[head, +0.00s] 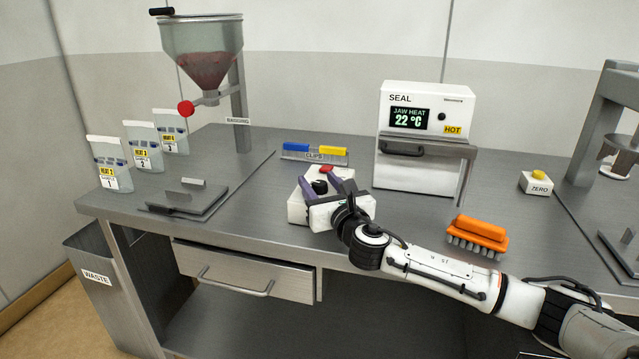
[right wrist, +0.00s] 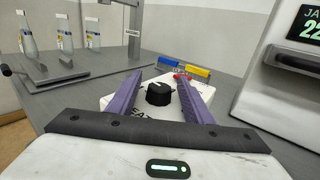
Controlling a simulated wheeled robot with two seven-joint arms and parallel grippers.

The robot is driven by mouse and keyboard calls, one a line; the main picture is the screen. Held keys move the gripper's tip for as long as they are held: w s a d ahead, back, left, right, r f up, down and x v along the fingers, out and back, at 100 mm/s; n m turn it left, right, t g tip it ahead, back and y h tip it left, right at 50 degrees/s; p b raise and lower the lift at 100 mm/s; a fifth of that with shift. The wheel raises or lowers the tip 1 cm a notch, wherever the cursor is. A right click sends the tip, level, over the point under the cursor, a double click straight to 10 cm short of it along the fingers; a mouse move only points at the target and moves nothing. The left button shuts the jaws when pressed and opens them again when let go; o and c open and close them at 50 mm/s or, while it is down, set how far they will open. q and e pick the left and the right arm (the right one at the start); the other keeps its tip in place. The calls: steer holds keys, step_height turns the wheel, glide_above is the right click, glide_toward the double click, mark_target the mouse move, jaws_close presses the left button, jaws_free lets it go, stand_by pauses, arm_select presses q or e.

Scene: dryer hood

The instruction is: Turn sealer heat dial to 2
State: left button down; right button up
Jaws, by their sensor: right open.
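The heat dial is a black knob (right wrist: 159,94) on a white control box (right wrist: 119,101). In the head view the same box (head: 296,208) stands near the front of the bench, left of the sealer, and my gripper partly hides it and the knob (head: 320,187). My right gripper (right wrist: 160,88) is open, its two purple fingers on either side of the knob with visible gaps. It also shows in the head view (head: 319,186). The dial's numbers and pointer cannot be read. The white sealer (head: 424,130) displays JAW HEAT 22 °C. My left gripper is not in view.
A red button (head: 326,169) sits at the back of the box. Behind it is a clip rack (head: 315,155) with blue and yellow clips. Labelled pouches (head: 110,164) and a scale plate (head: 188,197) are at left.

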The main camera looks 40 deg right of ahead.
steer(key=c, duration=1.1)
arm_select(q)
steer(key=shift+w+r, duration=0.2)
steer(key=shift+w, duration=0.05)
arm_select(e)
steer(key=shift+o, duration=0.2)
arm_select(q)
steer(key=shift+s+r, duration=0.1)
arm_select(e)
steer(key=shift+h, duration=0.3)
